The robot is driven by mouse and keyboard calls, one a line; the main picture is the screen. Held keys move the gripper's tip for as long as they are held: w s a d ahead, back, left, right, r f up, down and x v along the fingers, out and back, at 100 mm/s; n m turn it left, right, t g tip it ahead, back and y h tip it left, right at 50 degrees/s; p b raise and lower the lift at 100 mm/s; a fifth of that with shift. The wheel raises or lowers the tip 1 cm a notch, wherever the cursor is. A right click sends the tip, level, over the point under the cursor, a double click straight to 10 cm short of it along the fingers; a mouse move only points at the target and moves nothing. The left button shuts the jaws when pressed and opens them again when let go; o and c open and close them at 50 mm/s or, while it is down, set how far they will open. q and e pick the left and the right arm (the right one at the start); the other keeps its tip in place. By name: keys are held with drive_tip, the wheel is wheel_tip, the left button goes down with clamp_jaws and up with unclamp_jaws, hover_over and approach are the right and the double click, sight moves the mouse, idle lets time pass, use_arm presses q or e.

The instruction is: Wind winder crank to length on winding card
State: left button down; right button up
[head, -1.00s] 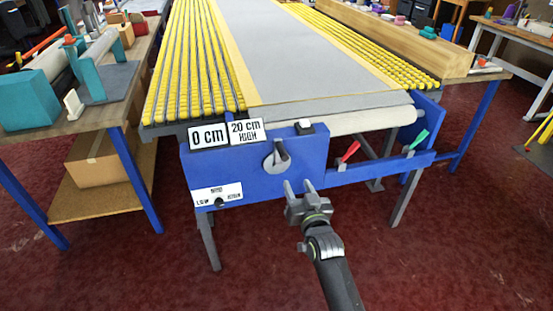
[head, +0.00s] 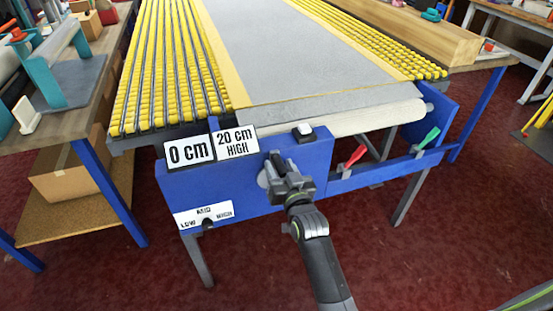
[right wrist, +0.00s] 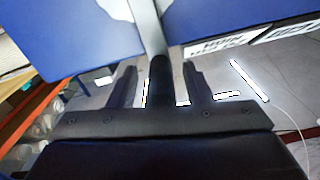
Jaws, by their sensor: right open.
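The winder crank (head: 264,178) is on the front of the blue winder box (head: 180,182), mostly hidden behind my right gripper (head: 281,164). In the right wrist view, a grey crank arm (right wrist: 146,25) runs down to a dark grip (right wrist: 160,70) that lies between the open fingers of the gripper (right wrist: 159,82). I cannot tell whether the fingers touch it. The winding card (head: 236,143) reads "20 cm HIGH". The length display (head: 188,152) beside it reads "0 cm". My left gripper is not in view.
A LOW/MID/HIGH dial (head: 207,223) is at the box's lower left. A white button (head: 303,130) is on top. Red (head: 354,156) and green (head: 428,138) levers stand to the right. A roller (head: 370,120) and grey rug (head: 310,50) lie behind.

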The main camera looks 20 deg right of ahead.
drive_tip(key=shift+w, duration=0.2)
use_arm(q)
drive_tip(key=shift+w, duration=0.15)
use_arm(e)
drive_tip(key=shift+s, duration=0.1)
drive_tip(key=shift+c, duration=0.6)
clamp_jaws()
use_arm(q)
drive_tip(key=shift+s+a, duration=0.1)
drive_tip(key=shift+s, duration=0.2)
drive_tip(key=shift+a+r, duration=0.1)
use_arm(e)
drive_tip(key=shift+d+r, duration=0.1)
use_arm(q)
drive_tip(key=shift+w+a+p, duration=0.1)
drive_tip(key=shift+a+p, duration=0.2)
use_arm(e)
drive_tip(key=shift+m, duration=0.3)
drive_tip(key=shift+d, duration=0.1)
